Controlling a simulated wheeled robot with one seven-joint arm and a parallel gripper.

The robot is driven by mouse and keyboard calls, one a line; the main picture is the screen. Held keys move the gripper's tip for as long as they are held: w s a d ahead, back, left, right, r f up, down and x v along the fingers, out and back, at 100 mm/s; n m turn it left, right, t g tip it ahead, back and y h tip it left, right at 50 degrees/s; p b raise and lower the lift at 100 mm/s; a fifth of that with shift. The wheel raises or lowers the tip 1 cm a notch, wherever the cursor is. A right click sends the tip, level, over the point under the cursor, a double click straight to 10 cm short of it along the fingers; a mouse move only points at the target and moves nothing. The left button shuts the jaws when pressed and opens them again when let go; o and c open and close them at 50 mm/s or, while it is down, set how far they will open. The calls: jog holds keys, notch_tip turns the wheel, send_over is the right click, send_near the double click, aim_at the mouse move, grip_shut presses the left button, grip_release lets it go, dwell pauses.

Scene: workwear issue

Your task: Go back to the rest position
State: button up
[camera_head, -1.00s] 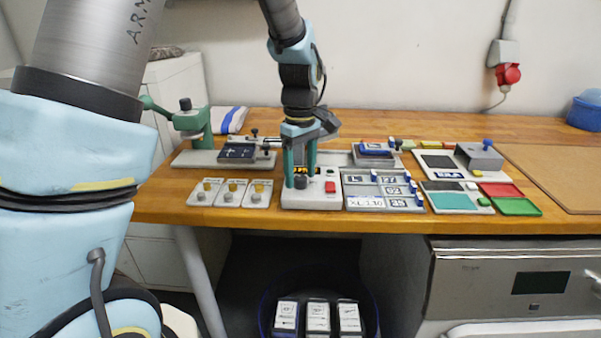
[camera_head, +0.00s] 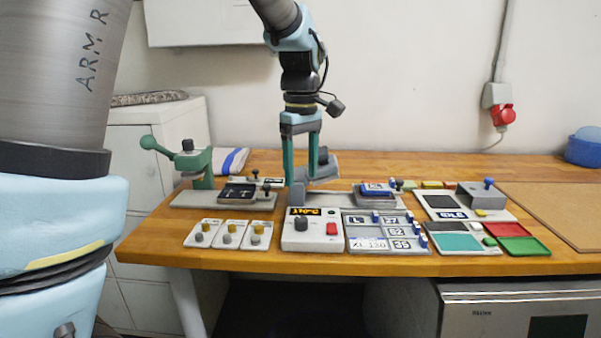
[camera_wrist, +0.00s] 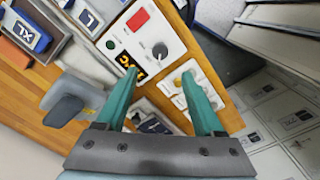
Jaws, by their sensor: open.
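My gripper (camera_head: 302,183) has two green fingers pointing down. It is open and empty, above and a little behind the white control box (camera_head: 310,233). The box has a dark knob, a red button and a display that reads about 170°C. In the wrist view my gripper (camera_wrist: 165,97) shows its fingers spread apart with nothing between them, and the control box (camera_wrist: 146,40) lies beyond the fingertips. In the head view the fingers do not touch the box.
A green-handled press (camera_head: 192,160) stands at the left. Small knob plates (camera_head: 230,235), a size-tile tray (camera_head: 385,235), and red and green trays (camera_head: 520,240) line the wooden table (camera_head: 270,263). The air above the table is free.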

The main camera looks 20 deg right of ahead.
jog(key=w+a+f+m, duration=0.1)
jog(key=a+f, duration=0.2)
jog(key=a, duration=0.5)
jog(key=w+a+f+m, duration=0.1)
jog(key=a+f, duration=0.1)
jog(key=a, duration=0.6)
jog(key=s+a+f+m, duration=0.1)
jog(key=s+a+f, duration=0.1)
jog(key=a, duration=0.5)
jog(key=s+a+f+m+t, duration=0.1)
jog(key=s+a+f+m, duration=0.1)
jog(key=a, duration=0.5)
jog(key=shift+s+f+t, duration=0.3)
jog(key=shift+s+f, duration=0.45)
jog(key=shift+s, duration=0.15)
